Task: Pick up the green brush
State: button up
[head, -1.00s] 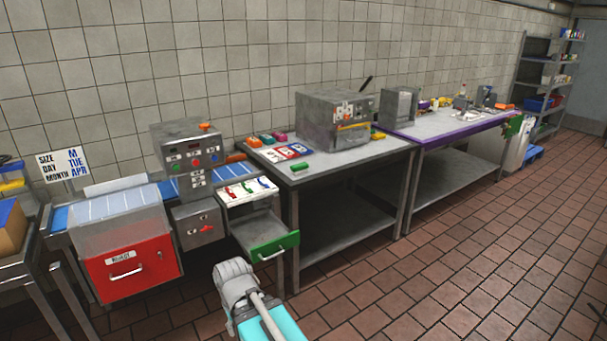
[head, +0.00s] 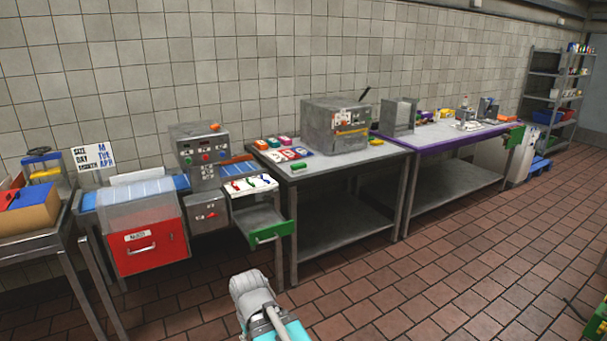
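I cannot make out a green brush for certain. A small green item (head: 298,165) lies near the front left corner of the grey metal table (head: 350,165), too small to identify. Several small coloured items (head: 273,142) lie at the back left of that table. Another green object (head: 598,322) shows at the lower right edge, cut off by the frame. Part of my own arm, grey and teal, rises at the bottom middle. My gripper is not clearly visible.
A machine with a red-fronted bin (head: 145,247) and an open green-fronted drawer (head: 268,233) stands left of the tables. A grey box appliance (head: 335,123) sits on the metal table. A purple-edged table (head: 440,143) adjoins it. The tiled floor (head: 430,260) in front is clear.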

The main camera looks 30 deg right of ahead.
aim_at(297, 168)
jog(key=k, duration=0.3)
jog(key=z, duration=0.45)
jog(key=i, duration=1.05)
jog(key=z, duration=0.7)
jog(key=i, duration=2.1)
jog(key=u, duration=0.65)
